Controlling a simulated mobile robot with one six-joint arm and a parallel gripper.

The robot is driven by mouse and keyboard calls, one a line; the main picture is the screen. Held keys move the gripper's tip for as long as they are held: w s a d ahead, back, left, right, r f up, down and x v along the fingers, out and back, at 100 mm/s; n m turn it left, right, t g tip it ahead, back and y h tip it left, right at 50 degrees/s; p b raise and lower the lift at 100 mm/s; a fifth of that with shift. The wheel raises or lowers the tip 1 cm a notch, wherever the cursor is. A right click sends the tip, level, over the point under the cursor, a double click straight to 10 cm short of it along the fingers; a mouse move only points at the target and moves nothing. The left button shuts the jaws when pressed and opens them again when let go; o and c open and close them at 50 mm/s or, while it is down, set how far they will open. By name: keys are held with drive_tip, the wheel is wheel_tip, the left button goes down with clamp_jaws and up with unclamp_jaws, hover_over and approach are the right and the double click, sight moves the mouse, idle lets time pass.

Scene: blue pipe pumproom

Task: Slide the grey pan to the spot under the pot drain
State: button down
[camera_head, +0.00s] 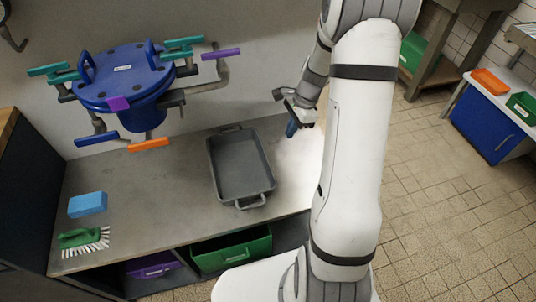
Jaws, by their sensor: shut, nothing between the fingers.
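The grey pan (241,165) is a rectangular tray with a handle at each short end. It lies flat on the grey worktop (170,235), right of the pot. The blue pot (124,78) has a lid and several coloured valve handles on pipes around it, and hangs at the wall above the worktop at the upper left. Its lower outlet is hidden behind the pot body and handles. My gripper (291,130) is shut and empty, to the right of the pan and apart from it, near the worktop's right side. The arm hides part of the worktop's right edge.
A blue sponge (87,205) and a green brush (84,241) lie at the worktop's left end. Green (231,252) and purple (154,266) crates sit on the shelf below. The worktop between the pan and the sponge is clear. A blue cabinet (485,125) stands far right.

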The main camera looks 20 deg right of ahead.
drive_tip(key=shift+m, duration=0.4)
drive_tip(key=x, duration=0.3)
drive_tip(key=b+x, duration=0.1)
drive_tip(key=x, duration=0.3)
drive_tip(key=d+b+x, duration=0.1)
drive_tip(key=x, duration=0.3)
drive_tip(key=shift+w+f, duration=0.2)
drive_tip(key=shift+f, duration=0.1)
drive_tip(key=a, duration=0.3)
drive_tip(key=shift+a+f, duration=0.1)
drive_tip(key=shift+f, duration=0.1)
drive_tip(key=shift+a, duration=0.5)
